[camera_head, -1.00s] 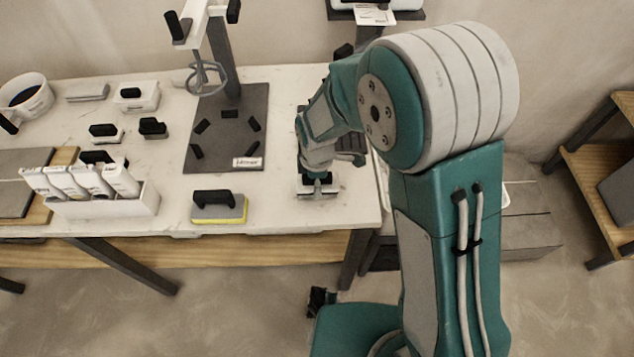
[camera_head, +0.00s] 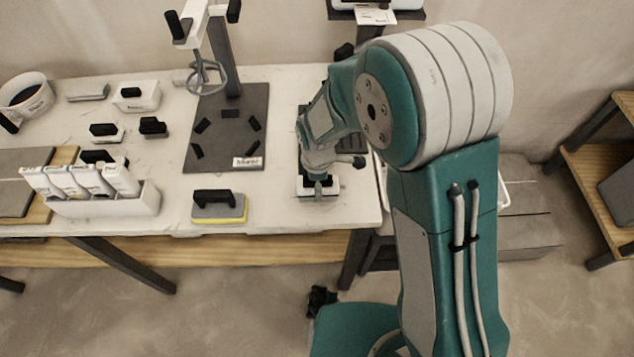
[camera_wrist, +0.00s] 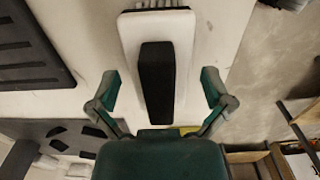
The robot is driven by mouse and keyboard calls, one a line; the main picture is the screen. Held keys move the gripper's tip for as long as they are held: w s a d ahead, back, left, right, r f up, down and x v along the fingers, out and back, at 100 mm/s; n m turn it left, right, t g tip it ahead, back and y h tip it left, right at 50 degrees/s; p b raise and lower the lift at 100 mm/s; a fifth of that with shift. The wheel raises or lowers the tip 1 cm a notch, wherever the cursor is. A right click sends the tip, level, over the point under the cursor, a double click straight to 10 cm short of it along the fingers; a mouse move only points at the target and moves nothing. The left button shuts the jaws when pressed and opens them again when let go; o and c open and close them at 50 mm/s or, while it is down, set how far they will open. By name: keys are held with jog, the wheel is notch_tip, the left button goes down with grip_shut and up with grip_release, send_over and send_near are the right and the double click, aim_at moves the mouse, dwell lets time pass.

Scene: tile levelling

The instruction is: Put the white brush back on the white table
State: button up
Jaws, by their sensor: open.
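The white brush has a white body (camera_wrist: 182,28) and a black handle (camera_wrist: 157,80) and lies on the white table (camera_head: 285,215) near its right front edge. In the head view the brush (camera_head: 332,187) shows below my gripper (camera_head: 318,178), partly hidden by it. In the wrist view my open gripper (camera_wrist: 160,100) has one finger on each side of the black handle, with a gap on both sides. Nothing is held between the fingers.
A grey and yellow sponge block (camera_head: 218,208) with a black handle lies left of the brush. A dark mixer stand base (camera_head: 228,130) stands behind it. A white holder with several white packets (camera_head: 100,204) is at the left. The table's right edge is close.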

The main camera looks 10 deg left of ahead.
notch_tip(320, 180, up, 12)
jog(key=shift+f, duration=0.1)
jog(key=shift+d+r, duration=0.2)
jog(key=shift+r, duration=0.05)
jog(key=s+d+r+m+t, duration=0.3)
jog(key=s+d+r+m, duration=0.1)
jog(key=d+r+m, duration=0.75)
jog(key=s+d+r+m+t, duration=0.2)
jog(key=s+d+r+m, duration=0.2)
jog(key=s+d+m, duration=0.5)
jog(key=s+d, duration=0.1)
jog(key=d, duration=0.2)
jog(key=shift+t, duration=0.3)
